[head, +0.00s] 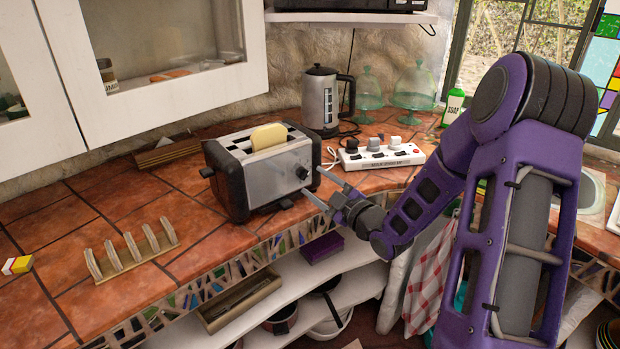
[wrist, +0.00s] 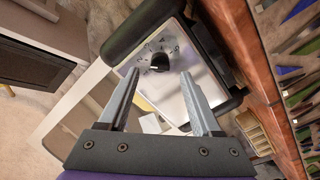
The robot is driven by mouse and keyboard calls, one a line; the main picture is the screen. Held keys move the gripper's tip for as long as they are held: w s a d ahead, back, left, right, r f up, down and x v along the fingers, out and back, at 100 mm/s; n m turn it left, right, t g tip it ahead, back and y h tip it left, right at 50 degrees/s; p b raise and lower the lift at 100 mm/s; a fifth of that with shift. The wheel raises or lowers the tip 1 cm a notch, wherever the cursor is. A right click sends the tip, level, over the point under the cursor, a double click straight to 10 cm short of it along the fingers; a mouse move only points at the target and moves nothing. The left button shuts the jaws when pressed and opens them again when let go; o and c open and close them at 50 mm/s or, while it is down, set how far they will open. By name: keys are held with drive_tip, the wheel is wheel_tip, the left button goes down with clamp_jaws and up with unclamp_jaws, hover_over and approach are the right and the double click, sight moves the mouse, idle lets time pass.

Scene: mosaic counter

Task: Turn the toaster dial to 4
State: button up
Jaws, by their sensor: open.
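The silver and black toaster (head: 268,172) stands on the tiled counter with a slice of bread (head: 269,136) sticking out of its top. Its black dial (head: 302,173) is on the end panel facing my gripper. In the wrist view the dial (wrist: 160,62) sits on the silver panel with small numbers around it; I cannot tell which one it points to. My gripper (head: 313,181) is open in front of this panel. In the wrist view my gripper (wrist: 161,73) has one finger on each side of the dial, with nothing held; contact is unclear.
A white power strip (head: 380,157) with plugs lies behind my gripper. A kettle (head: 321,100), glass domes (head: 414,85) and a green soap bottle (head: 453,106) stand at the back. A wooden rack (head: 130,252) is at front left. A shelf (head: 320,275) is below the counter edge.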

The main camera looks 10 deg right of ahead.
sight(306, 176)
drive_tip(key=shift+x, duration=1.65)
clamp_jaws()
